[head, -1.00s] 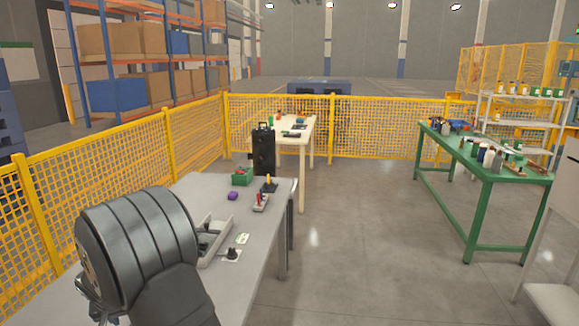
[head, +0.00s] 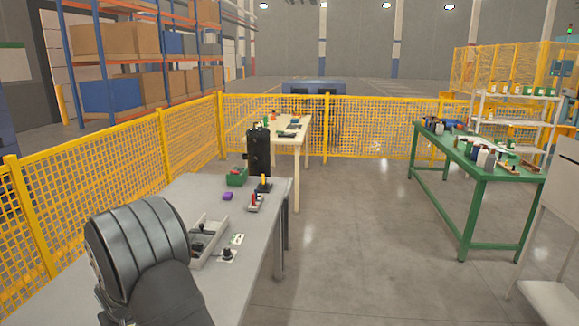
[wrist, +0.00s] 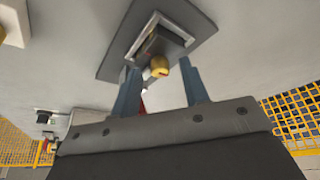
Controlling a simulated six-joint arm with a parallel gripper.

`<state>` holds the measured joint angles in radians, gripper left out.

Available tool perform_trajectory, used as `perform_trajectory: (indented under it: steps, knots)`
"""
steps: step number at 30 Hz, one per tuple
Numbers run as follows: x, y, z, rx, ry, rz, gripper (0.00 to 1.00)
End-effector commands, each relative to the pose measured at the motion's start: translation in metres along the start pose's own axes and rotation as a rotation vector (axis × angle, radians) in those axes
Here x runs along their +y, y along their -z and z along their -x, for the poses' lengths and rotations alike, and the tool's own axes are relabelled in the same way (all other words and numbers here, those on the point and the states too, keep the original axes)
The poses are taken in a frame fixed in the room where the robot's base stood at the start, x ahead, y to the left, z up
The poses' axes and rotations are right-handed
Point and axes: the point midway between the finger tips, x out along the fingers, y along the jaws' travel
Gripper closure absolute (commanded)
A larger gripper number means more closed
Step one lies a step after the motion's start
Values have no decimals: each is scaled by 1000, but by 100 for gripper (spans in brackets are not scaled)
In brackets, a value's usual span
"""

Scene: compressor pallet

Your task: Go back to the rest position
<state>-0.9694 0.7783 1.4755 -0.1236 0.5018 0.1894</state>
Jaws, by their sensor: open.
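My gripper (wrist: 162,92) shows in the wrist view with its two blue-grey fingers apart. Nothing is held between them. Beyond the fingertips is a dark square base (wrist: 188,42) with a pale-rimmed block on it. A yellow round end (wrist: 159,67) projects from this block and appears between the fingers; I cannot tell the distance. A bit of red (wrist: 143,104) shows beside the left finger, mostly hidden. In the head view my arm covers the lower left, and the gripper is not visible there.
A green table (head: 490,172) stands right. Yellow mesh fence (head: 375,130) encloses the area; the middle floor is clear.

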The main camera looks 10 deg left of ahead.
Motion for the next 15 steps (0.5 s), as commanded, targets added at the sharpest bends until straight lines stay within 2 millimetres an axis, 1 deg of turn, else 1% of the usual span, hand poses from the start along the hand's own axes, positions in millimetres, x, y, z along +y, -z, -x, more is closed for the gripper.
perform_trajectory:
  steps: [15]
  knots:
    - [3,0,0,5,83,200,59]
